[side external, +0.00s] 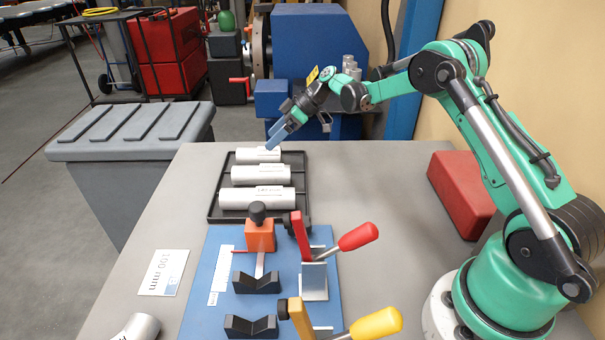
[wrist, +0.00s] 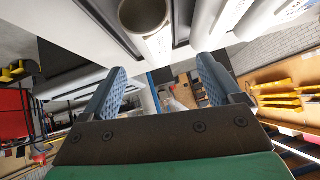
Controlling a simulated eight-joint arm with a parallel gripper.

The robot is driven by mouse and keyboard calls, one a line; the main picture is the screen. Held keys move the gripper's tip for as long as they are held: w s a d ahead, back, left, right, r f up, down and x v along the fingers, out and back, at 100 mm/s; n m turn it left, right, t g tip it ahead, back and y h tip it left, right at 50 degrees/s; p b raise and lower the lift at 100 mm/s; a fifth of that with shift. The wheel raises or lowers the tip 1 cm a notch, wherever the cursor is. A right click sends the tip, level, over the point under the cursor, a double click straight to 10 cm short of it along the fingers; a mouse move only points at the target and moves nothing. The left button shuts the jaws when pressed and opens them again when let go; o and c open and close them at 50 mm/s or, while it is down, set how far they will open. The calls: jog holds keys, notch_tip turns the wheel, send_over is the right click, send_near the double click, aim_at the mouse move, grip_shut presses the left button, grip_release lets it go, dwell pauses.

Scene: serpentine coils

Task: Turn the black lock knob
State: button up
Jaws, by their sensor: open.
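The black lock knob (side external: 257,213) is a round cap standing upright on an orange block (side external: 260,236), on a blue base plate (side external: 200,312). My gripper (side external: 272,140) is at the far end of the tray, close to the farthest cylinder, well behind the knob and apart from it. Its blue fingers point down and to the left. In the wrist view the two fingers (wrist: 160,75) stand wide apart with nothing between them. The knob cannot be made out in the wrist view.
A black tray (side external: 214,213) holds three silver cylinders. Red-handled (side external: 358,237) and yellow-handled (side external: 376,324) clamps and black V-blocks (side external: 257,283) stand on the plate. A red box (side external: 461,190) lies at right. A label card (side external: 164,272) lies left; the tabletop beside it is mostly clear.

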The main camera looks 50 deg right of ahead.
notch_tip(320, 180, up, 15)
jog(key=shift+r, duration=0.2)
jog(key=shift+d, duration=0.1)
jog(key=shift+s, duration=0.1)
jog(key=s+a+m+h, duration=0.4)
jog(key=s+a, duration=0.2)
jog(key=s, duration=0.5)
jog(key=s+a+f+m+t+h, duration=0.1)
jog(key=s+f+m+h, duration=0.2)
jog(key=s+f, duration=0.4)
jog(key=s+m, duration=0.1)
jog(key=s, duration=0.3)
jog(key=shift+a+f+t, duration=0.15)
jog(key=shift+a+t, duration=0.2)
jog(key=shift+t, duration=0.05)
